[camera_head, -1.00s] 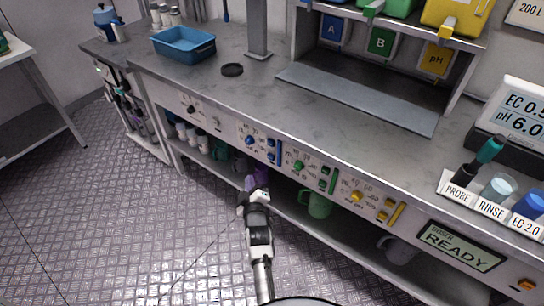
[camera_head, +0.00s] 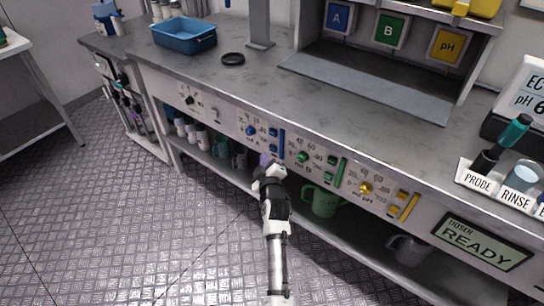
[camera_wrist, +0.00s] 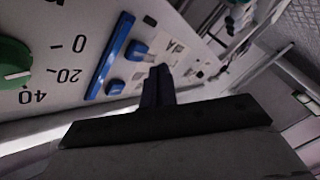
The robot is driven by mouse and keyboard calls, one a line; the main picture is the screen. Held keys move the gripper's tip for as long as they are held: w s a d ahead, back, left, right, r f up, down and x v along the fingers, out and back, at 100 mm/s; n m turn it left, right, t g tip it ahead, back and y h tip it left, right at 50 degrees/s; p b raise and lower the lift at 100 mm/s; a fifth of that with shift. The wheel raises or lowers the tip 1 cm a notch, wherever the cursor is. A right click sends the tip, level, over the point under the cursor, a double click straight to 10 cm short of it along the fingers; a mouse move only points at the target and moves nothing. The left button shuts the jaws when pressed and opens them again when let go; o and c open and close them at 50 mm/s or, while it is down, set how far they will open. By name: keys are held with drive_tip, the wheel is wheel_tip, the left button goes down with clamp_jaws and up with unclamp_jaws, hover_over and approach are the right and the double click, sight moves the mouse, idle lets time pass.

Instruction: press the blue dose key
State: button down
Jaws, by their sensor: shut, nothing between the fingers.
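The blue group on the bench's front panel has a round blue knob (camera_head: 250,131), two small blue keys (camera_head: 273,148) and a long upright blue bar (camera_head: 282,142). I cannot read which part is marked as the dose key. In the wrist view the blue bar (camera_wrist: 110,55) and the small blue keys (camera_wrist: 115,87) show at upper left. My gripper (camera_head: 268,168) is shut and empty, just below and in front of the blue group. In the wrist view its dark fingertips (camera_wrist: 158,72) appear beside the keys; contact cannot be told.
Green knob (camera_head: 303,156) and yellow knob (camera_head: 366,188) groups sit to the right on the same panel. A shelf below holds a green mug (camera_head: 322,202) and a grey mug (camera_head: 408,249). The display (camera_head: 482,242) reads READY. The floor in front is clear.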

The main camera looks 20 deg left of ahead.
drive_tip(key=shift+w+d+b, duration=0.25)
drive_tip(key=shift+w+b, duration=0.1)
drive_tip(key=shift+w, duration=0.2)
drive_tip(key=shift+r, duration=0.1)
drive_tip(key=shift+w+b, duration=0.15)
drive_tip(key=shift+b, duration=0.25)
idle(1.4)
drive_tip(key=shift+w+d, duration=0.1)
drive_tip(key=shift+w, duration=0.15)
drive_tip(key=shift+w+d+b, duration=0.2)
drive_tip(key=shift+w+b, duration=0.2)
drive_tip(key=shift+b, duration=0.4)
idle(0.4)
idle(0.3)
drive_tip(key=shift+s+a+p, duration=0.3)
drive_tip(key=shift+s+p, duration=0.1)
drive_tip(key=shift+s, duration=0.45)
